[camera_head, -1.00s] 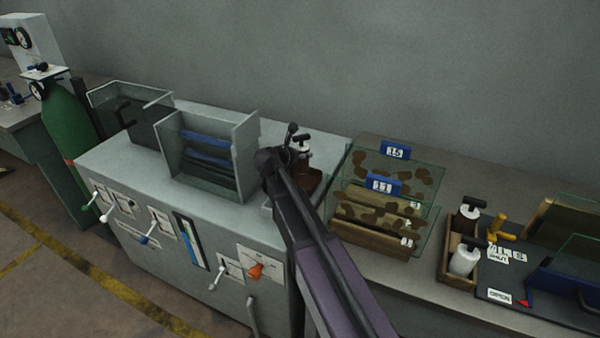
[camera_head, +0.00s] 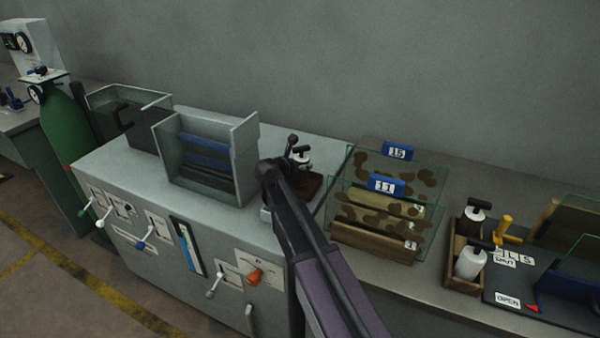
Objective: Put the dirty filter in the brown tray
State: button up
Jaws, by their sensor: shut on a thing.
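Two upright glass plates with brown blotches stand on the bench to the right of my arm. The rear blotched plate (camera_head: 428,177) has a blue tag marked 15, and the front blotched plate (camera_head: 345,212) has a blue tag marked 11. I cannot tell which one the task calls the dirty filter. They stand at a brown wooden tray (camera_head: 375,243). My dark arm reaches up from the bottom edge to a rounded joint left of the plates, over the grey cabinet.
The grey cabinet (camera_head: 118,175) carries a glass-fronted box (camera_head: 245,150) with blue bars and a white bottle (camera_head: 302,158). A small wooden box (camera_head: 456,270) with T-handled bottles stands right of the plates. A green cylinder (camera_head: 62,125) stands at left.

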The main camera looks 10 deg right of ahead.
jog(key=shift+f+b, duration=0.95)
jog(key=shift+f, duration=0.3)
jog(key=shift+f, duration=0.15)
jog(key=o, duration=1.1)
jog(key=shift+r, duration=0.3)
jog(key=shift+p+v, duration=2.35)
jog(key=shift+v, duration=3.65)
